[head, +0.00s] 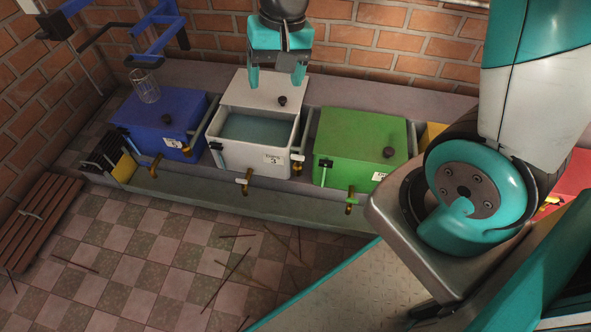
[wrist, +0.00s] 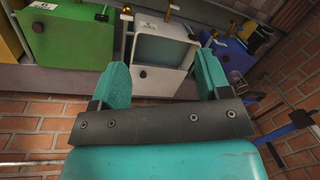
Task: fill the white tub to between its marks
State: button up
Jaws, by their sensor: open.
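The white tub (head: 222,156) stands in the row between the blue and green tubs. Its white lid (head: 262,92) is slid toward the wall, so the front part is open and bluish-grey liquid (head: 258,131) shows inside. The lid has a dark knob (head: 282,100). A tap with a pale handle (head: 246,180) is at its front. I cannot make out the marks. My gripper (head: 277,82) is open and empty above the rear of the lid. In the wrist view its fingers (wrist: 163,82) are spread, with the white tub (wrist: 190,57) beyond them.
The blue tub (head: 150,128) and green tub (head: 345,140) are lidded. A clear jar (head: 144,86) is above the blue tub, near a blue bracket (head: 158,38). A trough (head: 200,190) runs in front. Thin sticks (head: 228,278) lie on the tiled floor beside a slatted wooden rack (head: 40,218).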

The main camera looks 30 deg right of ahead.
aim_at(298, 156)
jog(key=w+d+f+m+h+b, duration=0.1)
jog(key=w+d+f+m+b, duration=0.25)
jog(key=f, duration=0.55)
jog(key=w+d+f+m+h+b, duration=0.1)
jog(key=w+d+f+m+b, duration=0.1)
jog(key=d+f, duration=0.45)
jog(key=f+b, duration=0.2)
jog(key=f, duration=0.4)
jog(key=a+f+b, duration=0.1)
jog(key=f+b, duration=0.2)
jog(key=f, duration=0.3)
jog(key=f+b, duration=0.3)
jog(key=f, duration=0.3)
jog(key=shift+s+a+f, duration=0.2)
jog(key=shift+a+f, duration=0.1)
jog(key=shift+a, duration=0.05)
jog(key=c, duration=0.9)
